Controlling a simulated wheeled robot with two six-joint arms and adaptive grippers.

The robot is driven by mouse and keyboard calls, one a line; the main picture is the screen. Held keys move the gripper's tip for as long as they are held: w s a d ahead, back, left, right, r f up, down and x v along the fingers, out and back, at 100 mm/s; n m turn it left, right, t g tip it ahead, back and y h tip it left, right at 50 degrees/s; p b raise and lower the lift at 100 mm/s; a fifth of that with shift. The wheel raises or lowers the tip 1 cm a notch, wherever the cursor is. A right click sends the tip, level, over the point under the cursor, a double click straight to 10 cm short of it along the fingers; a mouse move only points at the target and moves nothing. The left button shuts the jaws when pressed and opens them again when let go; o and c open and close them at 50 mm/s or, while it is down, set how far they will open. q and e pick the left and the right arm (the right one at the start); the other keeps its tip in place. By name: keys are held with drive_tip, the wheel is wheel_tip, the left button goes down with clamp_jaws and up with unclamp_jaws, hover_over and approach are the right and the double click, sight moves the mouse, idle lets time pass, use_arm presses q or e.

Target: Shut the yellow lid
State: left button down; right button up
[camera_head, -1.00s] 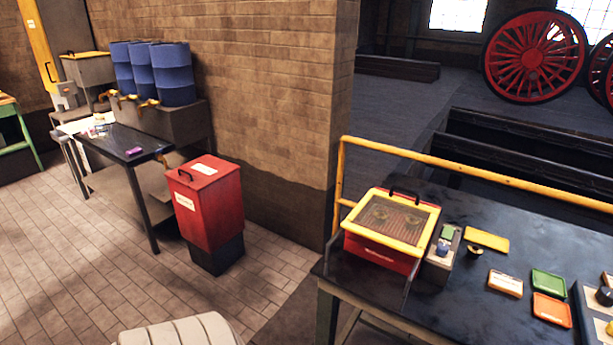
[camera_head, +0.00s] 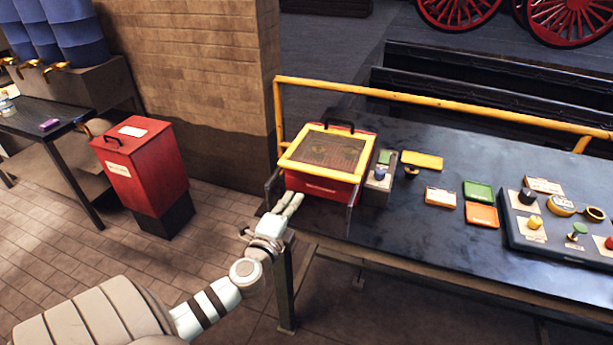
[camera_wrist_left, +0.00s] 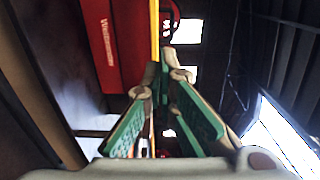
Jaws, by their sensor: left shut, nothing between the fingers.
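The yellow-framed lid (camera_head: 289,152) with a dark mesh middle lies over the red box (camera_head: 318,187) at the left end of the dark table. A black handle stands at its far edge. I cannot tell whether the lid sits fully flush. My left gripper (camera_head: 294,200) is just in front of the box's front face, below the lid's near edge, shut and empty. In the left wrist view its green-padded fingers (camera_wrist_left: 163,82) show close up, with the red box (camera_wrist_left: 110,45) and the lid's yellow edge (camera_wrist_left: 154,30) beyond. My right gripper is not in view.
A small grey block (camera_head: 378,182) stands right of the box. Yellow, orange and green trays and a dark panel (camera_head: 560,235) lie farther right. A yellow rail (camera_head: 430,98) runs behind the table. A tall red bin (camera_head: 145,170) stands on the floor at left.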

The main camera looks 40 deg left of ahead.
use_arm(q)
drive_tip(key=x, duration=1)
drive_tip(key=shift+w, duration=0.2)
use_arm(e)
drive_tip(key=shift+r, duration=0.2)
use_arm(q)
drive_tip(key=shift+a, duration=0.15)
